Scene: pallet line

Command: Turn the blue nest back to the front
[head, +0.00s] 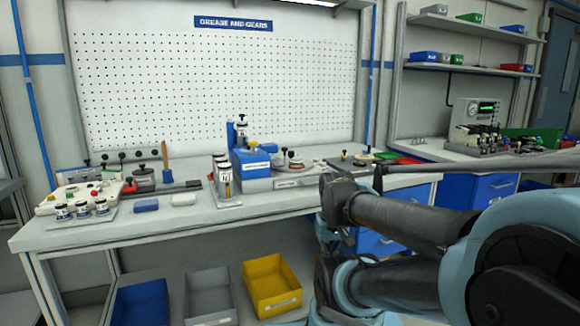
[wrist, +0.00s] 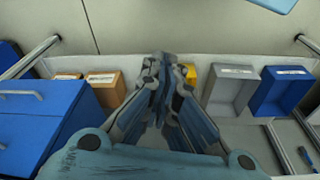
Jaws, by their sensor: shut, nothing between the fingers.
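My gripper (wrist: 163,65) is shut and empty in the wrist view, its fingers together above the floor area by the storage bins. In the head view my arm comes in from the right, and I cannot make out the fingertips there. A low station with a round top and a red part (head: 294,164) stands on the middle of the bench, right of a blue block with a white label (head: 251,168). My gripper touches none of these.
Below are a blue bin (head: 142,303), a grey bin (head: 210,295) and a yellow bin (head: 271,285). A blue drawer cabinet (wrist: 45,120) is close at left in the wrist view.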

